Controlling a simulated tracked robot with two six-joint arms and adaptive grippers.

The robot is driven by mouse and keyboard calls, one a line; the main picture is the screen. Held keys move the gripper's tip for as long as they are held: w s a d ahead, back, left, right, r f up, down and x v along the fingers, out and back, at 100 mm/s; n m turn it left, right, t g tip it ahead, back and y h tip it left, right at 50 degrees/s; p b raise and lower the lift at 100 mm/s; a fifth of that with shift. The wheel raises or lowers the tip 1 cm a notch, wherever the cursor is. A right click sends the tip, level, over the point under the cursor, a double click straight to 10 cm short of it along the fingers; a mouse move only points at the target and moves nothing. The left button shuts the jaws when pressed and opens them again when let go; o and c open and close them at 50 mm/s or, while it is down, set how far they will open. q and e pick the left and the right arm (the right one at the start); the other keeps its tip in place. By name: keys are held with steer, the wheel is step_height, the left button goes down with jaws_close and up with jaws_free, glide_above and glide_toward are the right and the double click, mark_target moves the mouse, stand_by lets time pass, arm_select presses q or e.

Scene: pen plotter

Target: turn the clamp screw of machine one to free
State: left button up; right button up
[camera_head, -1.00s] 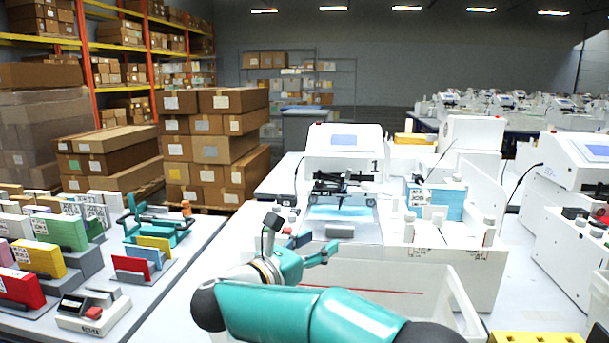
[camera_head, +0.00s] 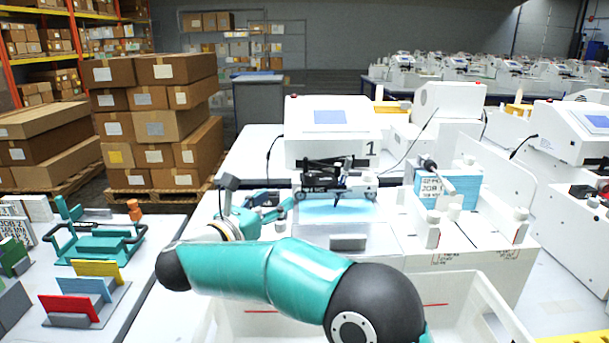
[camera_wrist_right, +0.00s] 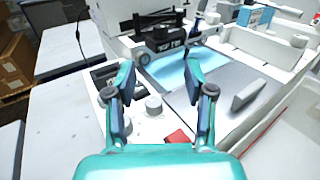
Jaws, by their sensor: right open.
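Machine one (camera_head: 330,145) is the white plotter with a "1" on its front and a blue screen. Its black pen carriage (camera_head: 335,175) stands over a light blue sheet (camera_head: 340,210); the carriage also shows in the wrist view (camera_wrist_right: 165,40). I cannot surely pick out the clamp screw on it. My right gripper (camera_head: 282,208) is at the left side of the plotter bed, apart from the carriage. In the wrist view the right gripper (camera_wrist_right: 160,80) is open and empty, its fingers toward the carriage. My left gripper is not in view.
In the wrist view, a pale round knob (camera_wrist_right: 154,104) and a red block (camera_wrist_right: 178,137) lie below the fingers. A grey block (camera_head: 348,242) sits on the bed's front. A white bin (camera_head: 470,300) stands in front. A holder with blue cards (camera_head: 465,190) is at right.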

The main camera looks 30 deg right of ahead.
mark_target(307, 178)
steer(key=p+x, duration=0.3)
steer(key=x, duration=1.1)
jaws_close()
